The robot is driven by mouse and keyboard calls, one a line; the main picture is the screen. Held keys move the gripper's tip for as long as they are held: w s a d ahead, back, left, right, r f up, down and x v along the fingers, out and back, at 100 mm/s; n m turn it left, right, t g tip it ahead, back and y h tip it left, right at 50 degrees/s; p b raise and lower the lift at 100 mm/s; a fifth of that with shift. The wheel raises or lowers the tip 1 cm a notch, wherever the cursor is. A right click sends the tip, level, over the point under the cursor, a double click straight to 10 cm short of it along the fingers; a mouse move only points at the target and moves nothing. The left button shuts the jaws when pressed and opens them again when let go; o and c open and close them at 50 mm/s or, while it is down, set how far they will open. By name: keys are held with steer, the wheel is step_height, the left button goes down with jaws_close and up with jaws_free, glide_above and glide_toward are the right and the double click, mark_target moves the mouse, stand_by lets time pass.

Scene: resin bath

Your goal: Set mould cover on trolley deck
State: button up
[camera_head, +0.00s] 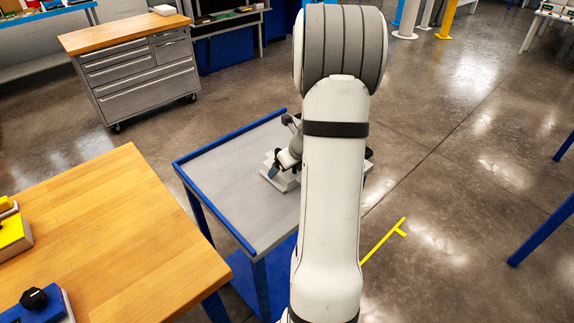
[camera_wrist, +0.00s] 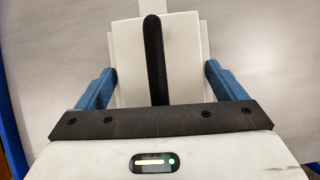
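The mould cover (camera_wrist: 185,60) is a pale block with a black bar handle (camera_wrist: 155,60) along its middle. In the head view, its pale edge (camera_head: 284,182) shows low on the grey trolley deck (camera_head: 215,172), partly hidden by my arm. It appears to rest on the deck. My gripper (camera_wrist: 162,68) is over the cover, with its blue fingers spread wide on either side of the handle. The handle stands clear of both fingers. The gripper also shows in the head view (camera_head: 280,165), mostly hidden behind my arm.
The trolley has a blue rim (camera_head: 222,222); its left deck area is bare. A wooden-topped bench (camera_head: 110,235) stands close at left, with yellow and blue-based items on it. A grey drawer cabinet (camera_head: 145,75) stands behind. Open floor lies to the right.

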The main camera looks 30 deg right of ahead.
steer(key=shift+o, duration=0.9)
steer(key=shift+r, duration=0.25)
steer(key=a+p+v, duration=0.1)
steer(key=p+v, duration=0.2)
steer(key=v, duration=0.8)
steer(key=s+a+r+n+g+y, duration=0.1)
steer(key=s+a+r+n, duration=0.15)
steer(key=a+n, duration=0.5)
steer(key=s+a+r+n+g, duration=0.1)
steer(key=a+r+n, duration=0.3)
steer(key=a+n, duration=0.35)
steer(key=s+a+r+n, duration=0.1)
steer(key=s+a+n, duration=0.3)
steer(key=n, duration=0.6)
steer(key=s+a+r+n+g+h, duration=0.1)
steer(key=s+a+n, duration=0.4)
steer(key=n, duration=0.5)
steer(key=s, duration=0.2)
steer(key=shift+s+a+r+h, duration=0.25)
steer(key=shift+s+r+h, duration=0.05)
steer(key=shift+s+r, duration=0.05)
